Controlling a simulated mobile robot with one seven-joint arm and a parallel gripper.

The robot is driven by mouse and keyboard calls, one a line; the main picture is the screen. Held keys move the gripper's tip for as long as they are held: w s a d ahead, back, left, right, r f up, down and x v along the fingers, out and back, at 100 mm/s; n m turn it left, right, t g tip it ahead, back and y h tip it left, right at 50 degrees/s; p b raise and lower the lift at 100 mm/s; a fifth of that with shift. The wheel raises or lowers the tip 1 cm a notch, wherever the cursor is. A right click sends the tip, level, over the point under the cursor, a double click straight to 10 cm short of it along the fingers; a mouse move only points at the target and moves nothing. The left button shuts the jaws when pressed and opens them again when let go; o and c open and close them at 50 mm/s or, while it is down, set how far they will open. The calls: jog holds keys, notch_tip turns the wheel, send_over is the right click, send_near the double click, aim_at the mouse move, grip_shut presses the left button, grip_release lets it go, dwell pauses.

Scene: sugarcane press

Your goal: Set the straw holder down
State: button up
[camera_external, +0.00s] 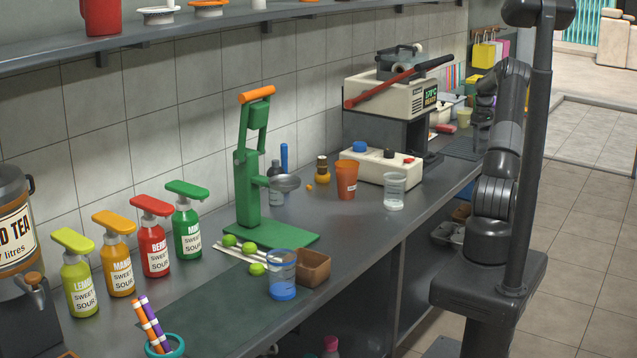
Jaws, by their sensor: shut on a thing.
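A teal straw holder (178,347) stands at the bottom left edge of the picture, partly cut off. Purple and orange striped straws (153,324) lean in it. It is far from my arm. My gripper (484,108) is small, dark and far off, over the far right end of the counter. My own arm partly covers it. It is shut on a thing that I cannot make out. A greyish shape (483,138) shows just below it. I cannot tell whether the two touch.
The counter (375,235) holds a green press (249,170), several sauce bottles (153,240), limes (248,247), a blue-based cup (283,278), a brown box (313,268), an orange cup (346,180) and a clear cup (394,190). A sealing machine (395,97) stands farther back. A dark mat (225,312) is mostly bare.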

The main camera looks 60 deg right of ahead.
jog(key=w+f, duration=0.2)
jog(key=w, duration=0.1)
jog(key=w+f, duration=0.2)
jog(key=w, duration=0.2)
jog(key=w+f, duration=0.2)
jog(key=w, duration=0.1)
jog(key=shift+w+a+f, duration=0.15)
jog(key=shift+w+a, duration=0.15)
jog(key=shift+f, duration=2.05)
jog(key=o, duration=1.2)
jog(key=shift+f, duration=0.15)
notch_tip(320, 180, up, 12)
